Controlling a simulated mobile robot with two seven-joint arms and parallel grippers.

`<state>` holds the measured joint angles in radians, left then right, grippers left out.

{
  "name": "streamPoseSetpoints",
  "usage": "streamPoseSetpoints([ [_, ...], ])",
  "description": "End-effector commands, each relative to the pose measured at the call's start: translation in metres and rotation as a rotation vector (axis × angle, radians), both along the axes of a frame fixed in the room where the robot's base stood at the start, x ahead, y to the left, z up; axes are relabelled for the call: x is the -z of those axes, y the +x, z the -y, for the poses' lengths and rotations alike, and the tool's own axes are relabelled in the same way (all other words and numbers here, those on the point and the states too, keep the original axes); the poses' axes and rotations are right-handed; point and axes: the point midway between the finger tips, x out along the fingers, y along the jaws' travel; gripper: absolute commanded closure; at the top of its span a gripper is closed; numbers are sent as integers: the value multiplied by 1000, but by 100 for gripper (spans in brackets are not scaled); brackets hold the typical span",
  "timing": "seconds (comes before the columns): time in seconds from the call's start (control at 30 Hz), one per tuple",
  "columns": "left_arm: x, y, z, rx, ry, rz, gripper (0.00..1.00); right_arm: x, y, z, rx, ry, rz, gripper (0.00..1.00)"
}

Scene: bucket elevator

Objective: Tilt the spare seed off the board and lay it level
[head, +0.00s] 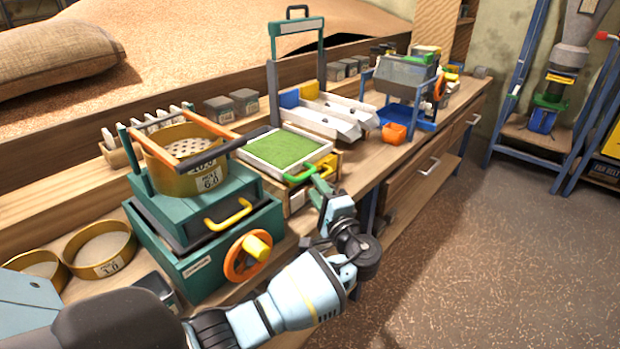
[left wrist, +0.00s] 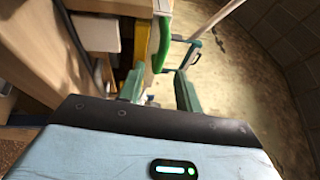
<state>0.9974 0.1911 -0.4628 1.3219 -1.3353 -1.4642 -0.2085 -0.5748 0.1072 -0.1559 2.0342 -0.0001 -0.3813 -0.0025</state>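The board (head: 285,149) is a green panel in a pale frame on the bench, just right of the teal sieve machine. It looks about level; single seeds on it are too small to make out. A bright green handle (head: 301,173) sits on its front edge. My left gripper (head: 317,186) is beside that handle, at the board's front right. In the left wrist view the green handle (left wrist: 162,45) lines up with the gap between my left gripper's (left wrist: 160,90) two parted fingers. I cannot tell whether they touch it. My right gripper is not in view.
The sieve machine (head: 222,262) with its orange wheel stands close to the left of my arm. The floor (head: 480,270) at right is clear.

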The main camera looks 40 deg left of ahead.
Motion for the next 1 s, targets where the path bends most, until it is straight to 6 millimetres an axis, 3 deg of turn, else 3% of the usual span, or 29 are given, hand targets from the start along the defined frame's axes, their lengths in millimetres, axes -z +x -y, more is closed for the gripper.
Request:
streamPoseSetpoints([
  [0.3, -7, 17, -34, -1, 0, 0, 66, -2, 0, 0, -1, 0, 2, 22],
  [0.67, -7, 20, -39, 1, -2, -1, 66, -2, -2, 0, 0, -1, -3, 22],
  [0.93, -7, 20, -38, 1, -2, -1, 100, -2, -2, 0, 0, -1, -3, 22],
  [1.0, -7, 20, -38, 1, -2, -1, 100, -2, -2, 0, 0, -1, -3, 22],
])
